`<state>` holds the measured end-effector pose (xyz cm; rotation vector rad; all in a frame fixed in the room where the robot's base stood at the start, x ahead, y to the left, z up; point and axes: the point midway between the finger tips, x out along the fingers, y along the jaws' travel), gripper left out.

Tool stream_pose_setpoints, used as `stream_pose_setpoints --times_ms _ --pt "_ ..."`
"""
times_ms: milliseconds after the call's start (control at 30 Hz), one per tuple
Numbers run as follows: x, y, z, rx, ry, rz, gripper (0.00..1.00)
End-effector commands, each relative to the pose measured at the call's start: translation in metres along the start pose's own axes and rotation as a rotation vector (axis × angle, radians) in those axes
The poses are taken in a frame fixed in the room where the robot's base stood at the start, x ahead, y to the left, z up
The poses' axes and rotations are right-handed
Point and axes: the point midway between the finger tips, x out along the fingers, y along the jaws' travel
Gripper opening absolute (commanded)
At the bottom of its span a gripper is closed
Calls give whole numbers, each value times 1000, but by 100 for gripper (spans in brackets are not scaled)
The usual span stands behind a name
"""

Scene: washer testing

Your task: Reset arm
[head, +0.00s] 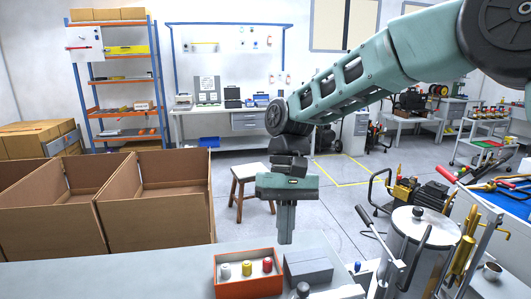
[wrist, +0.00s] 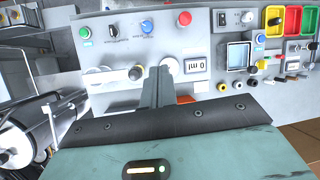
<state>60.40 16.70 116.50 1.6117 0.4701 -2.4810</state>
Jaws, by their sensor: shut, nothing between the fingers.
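My arm reaches in from the upper right in the head view, with its lower end hanging straight down. My gripper (head: 287,238) is shut and empty, above the grey bench (head: 130,272) near its far edge. In the wrist view my gripper (wrist: 160,72) shows its fingers together, pointing at a grey control panel (wrist: 110,50) with coloured buttons, knobs and a small display. The fingers hide part of this panel. I cannot tell whether they touch anything.
An orange box (head: 248,289) with several coloured caps and a grey box (head: 308,268) stand close below my gripper. Open cardboard boxes (head: 155,228) are at the left. A metal cylinder with levers (head: 408,262) stands at the right. A stool (head: 250,172) is beyond the bench.

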Motion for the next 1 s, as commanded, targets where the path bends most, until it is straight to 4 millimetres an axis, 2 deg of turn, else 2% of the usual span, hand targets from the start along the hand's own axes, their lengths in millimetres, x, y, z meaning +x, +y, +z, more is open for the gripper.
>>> stream_pose_setpoints --times_ms 33,233,400,500,600,700,1000 --pt "4 -5 23 -35 34 16 0" --pt "37 -5 101 -168 171 76 0" --pt "72 13 160 -266 279 138 0" --pt "90 25 185 -308 327 170 0" --pt "102 35 201 -334 358 191 0" --pt "108 40 208 -347 374 202 0" --pt "110 41 209 -350 377 204 0"
